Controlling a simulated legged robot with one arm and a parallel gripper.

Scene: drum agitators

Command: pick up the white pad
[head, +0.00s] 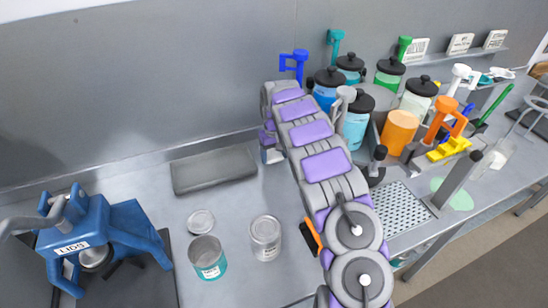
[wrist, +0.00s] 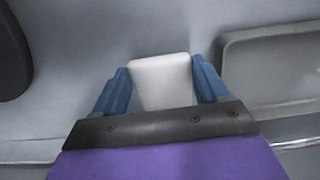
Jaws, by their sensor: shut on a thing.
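The white pad (wrist: 162,82) is a pale block with rounded corners, seen in the wrist view. My gripper (wrist: 160,76) has its two blue fingers on either side of the pad and is shut on it. The pad's lower end is hidden behind the dark front edge of my gripper. In the head view my gripper (head: 271,152) is small and partly covered by my own arm, beside the grey tray's right end. The pad is too small there to make out clearly.
A grey tray (head: 213,170) lies left of my gripper. Two open-looking cans (head: 208,257) (head: 265,238) and a lid stand in front, with a blue clamp stand (head: 90,240) at left. Lidded jars (head: 357,122), an orange container (head: 399,132) and coloured agitators crowd the right.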

